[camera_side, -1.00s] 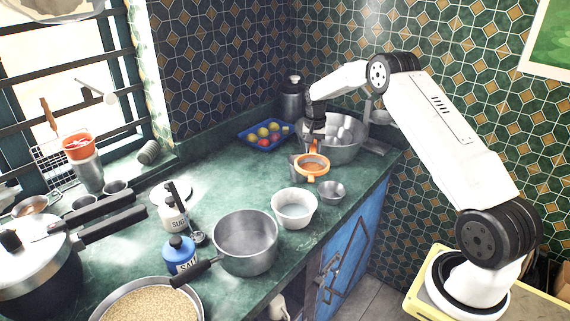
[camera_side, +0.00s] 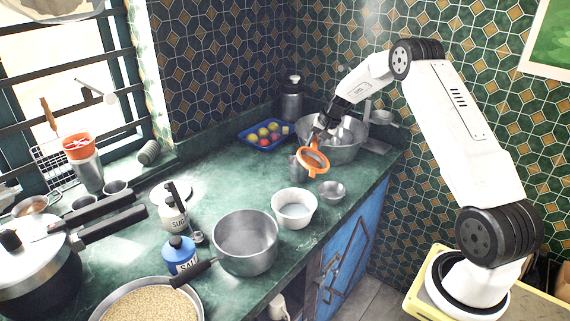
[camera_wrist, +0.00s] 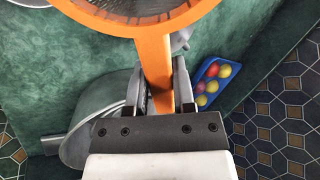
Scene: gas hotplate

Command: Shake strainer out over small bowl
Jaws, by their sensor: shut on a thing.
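The orange strainer (camera_side: 314,161) is held in the air by its handle, tilted, in the side view. My gripper (camera_side: 321,134) is shut on the handle. The wrist view shows the orange handle (camera_wrist: 153,62) between both fingers, with the strainer's rim and mesh at the top edge. A small metal bowl (camera_side: 333,190) stands on the counter below and slightly right of the strainer in the picture. A larger white bowl (camera_side: 294,208) stands to its left. I cannot tell whether anything is in the mesh.
A large metal bowl (camera_side: 345,150) stands behind the strainer, and a metal cup (camera_side: 298,168) is close on its left. A blue tray (camera_side: 262,140) of colored balls is farther back. A saucepan (camera_side: 245,242) stands in front. The counter's right edge is near the small metal bowl.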

